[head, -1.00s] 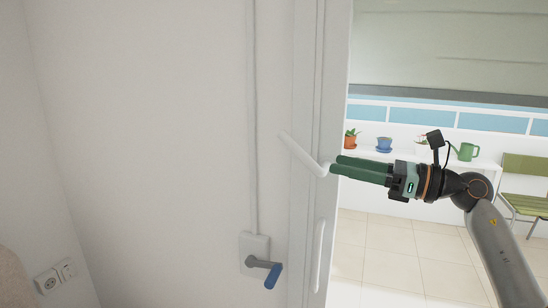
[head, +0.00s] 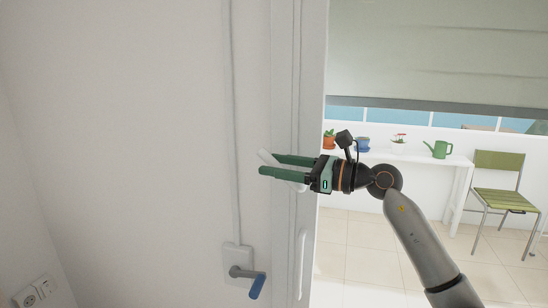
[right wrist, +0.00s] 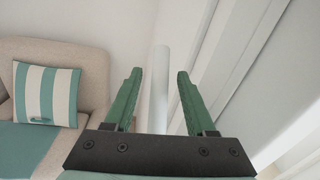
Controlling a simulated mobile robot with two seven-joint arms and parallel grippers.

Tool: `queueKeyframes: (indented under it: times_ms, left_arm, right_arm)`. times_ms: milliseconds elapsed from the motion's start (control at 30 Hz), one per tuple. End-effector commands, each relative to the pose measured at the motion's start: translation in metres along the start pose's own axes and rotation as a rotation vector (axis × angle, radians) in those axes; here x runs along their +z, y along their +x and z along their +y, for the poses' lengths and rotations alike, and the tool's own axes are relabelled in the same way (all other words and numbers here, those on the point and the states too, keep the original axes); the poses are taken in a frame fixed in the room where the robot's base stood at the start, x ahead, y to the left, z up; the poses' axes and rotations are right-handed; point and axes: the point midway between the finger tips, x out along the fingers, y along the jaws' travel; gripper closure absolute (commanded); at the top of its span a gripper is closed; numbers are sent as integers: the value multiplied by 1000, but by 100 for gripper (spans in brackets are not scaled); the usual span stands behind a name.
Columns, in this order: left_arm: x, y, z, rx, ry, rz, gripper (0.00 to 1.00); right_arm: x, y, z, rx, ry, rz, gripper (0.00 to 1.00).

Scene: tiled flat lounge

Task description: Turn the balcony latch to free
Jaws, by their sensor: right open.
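A white lever handle (head: 264,155) sits on the white balcony door frame and slants up to the left. My right gripper (head: 268,165) is open, with its two green fingers at this handle. In the right wrist view the white bar (right wrist: 159,85) stands between the spread fingers, with a gap on both sides. The fingers hide part of the handle in the head view. Lower on the wall, a grey lever with a blue grip (head: 257,286) sits on a pale plate and points down to the right. My left gripper is not in view.
A white upright pull bar (head: 301,264) is on the door below the handle. Beyond the opening stand a white shelf with pots and a green watering can (head: 440,149), and a green chair (head: 498,182). A sofa with a striped cushion (right wrist: 45,94) shows in the wrist view.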

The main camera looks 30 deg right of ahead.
Motion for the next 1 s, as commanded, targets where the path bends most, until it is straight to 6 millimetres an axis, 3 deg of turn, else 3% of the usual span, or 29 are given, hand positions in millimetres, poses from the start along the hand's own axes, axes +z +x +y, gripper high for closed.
queueKeyframes:
  times_ms: [400,900,1000]
  left_arm:
    - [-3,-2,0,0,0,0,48]
    - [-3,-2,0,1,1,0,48]
    - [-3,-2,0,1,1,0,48]
  right_arm:
    - [0,9,0,0,-1,0,44]
    - [0,9,0,0,-1,1,100]
    - [0,9,0,0,-1,1,100]
